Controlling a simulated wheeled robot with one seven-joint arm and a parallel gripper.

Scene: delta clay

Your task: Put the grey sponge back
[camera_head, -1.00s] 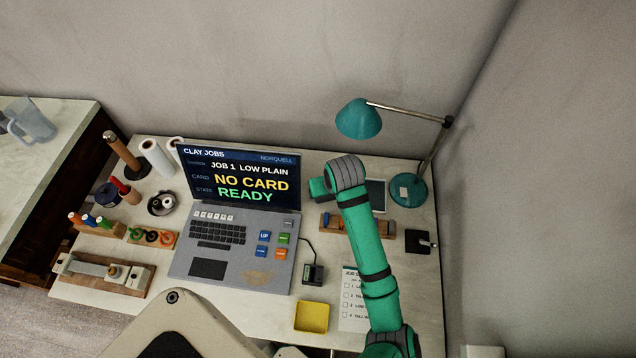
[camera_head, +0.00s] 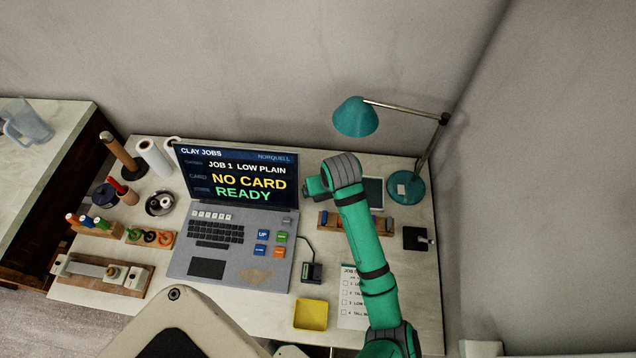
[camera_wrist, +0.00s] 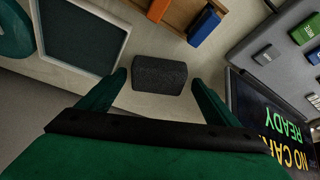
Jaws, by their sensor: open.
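The grey sponge (camera_wrist: 160,75) is a dark speckled block lying on the pale desk top in the wrist view. My gripper (camera_wrist: 159,78) is open, with one green finger on each side of the sponge. Gaps show between the fingertips and the sponge, and I cannot tell how far above the desk the tips are. In the head view my green arm reaches over the desk to the right of the laptop and hides the sponge. The fingertips are not clear there.
A dark panel in a pale frame (camera_wrist: 80,35) lies beside the sponge. A wooden holder (camera_wrist: 180,12) with blue and orange pieces is close by. The laptop (camera_head: 235,245), teal lamp (camera_head: 407,188), yellow tray (camera_head: 310,315) and checklist sheet (camera_head: 352,312) surround my arm.

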